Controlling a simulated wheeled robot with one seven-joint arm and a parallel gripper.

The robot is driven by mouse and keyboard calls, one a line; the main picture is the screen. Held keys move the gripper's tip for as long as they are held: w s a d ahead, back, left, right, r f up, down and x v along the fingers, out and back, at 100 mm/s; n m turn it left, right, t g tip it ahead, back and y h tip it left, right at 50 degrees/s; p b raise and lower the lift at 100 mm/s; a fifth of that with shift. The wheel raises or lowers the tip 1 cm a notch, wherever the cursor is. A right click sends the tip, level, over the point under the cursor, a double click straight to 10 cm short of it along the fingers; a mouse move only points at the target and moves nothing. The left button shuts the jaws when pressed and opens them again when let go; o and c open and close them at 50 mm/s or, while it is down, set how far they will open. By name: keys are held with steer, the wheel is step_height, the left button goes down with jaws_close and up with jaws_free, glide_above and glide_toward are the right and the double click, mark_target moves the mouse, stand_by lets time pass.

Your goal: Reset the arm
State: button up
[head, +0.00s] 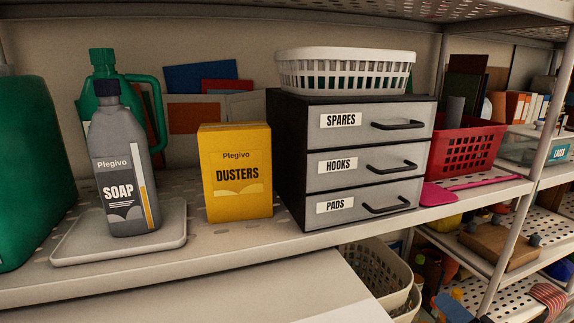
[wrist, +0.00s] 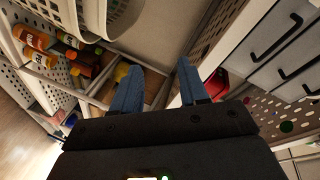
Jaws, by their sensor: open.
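My gripper (wrist: 158,80) shows in the wrist view, with its two blue fingers spread apart and nothing between them. It does not show in the head view. In the wrist view, grey drawer fronts with black handles (wrist: 284,46) lie to the right of the fingers, apart from them. The head view shows the same kind of drawer unit (head: 287,160), black with three closed grey drawers labelled SPARES, HOOKS and PADS.
On the shelf (head: 190,245) stand a soap bottle (head: 123,160) on a grey tray (head: 165,240), a yellow dusters box (head: 236,170) and a red basket (head: 465,150). A white basket (head: 345,70) tops the drawers. A post (head: 530,180) rises at right. Orange bottles (wrist: 31,37) stand left in the wrist view.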

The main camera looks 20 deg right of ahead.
steer(key=s+a+f+n+y, duration=0.1)
steer(key=s+a+f+n, duration=0.1)
steer(key=s+a+n, duration=0.3)
steer(key=s+a+f+n+y, duration=0.1)
steer(key=s+a+f+n, duration=0.15)
steer(key=s+a, duration=0.4)
steer(key=s+a+r+n+y, duration=0.2)
steer(key=s+a+n, duration=0.5)
steer(key=s, duration=0.4)
steer(key=shift+a+r+n+y, duration=0.35)
steer(key=shift+a+r+y, duration=0.05)
steer(key=shift+y, duration=0.1)
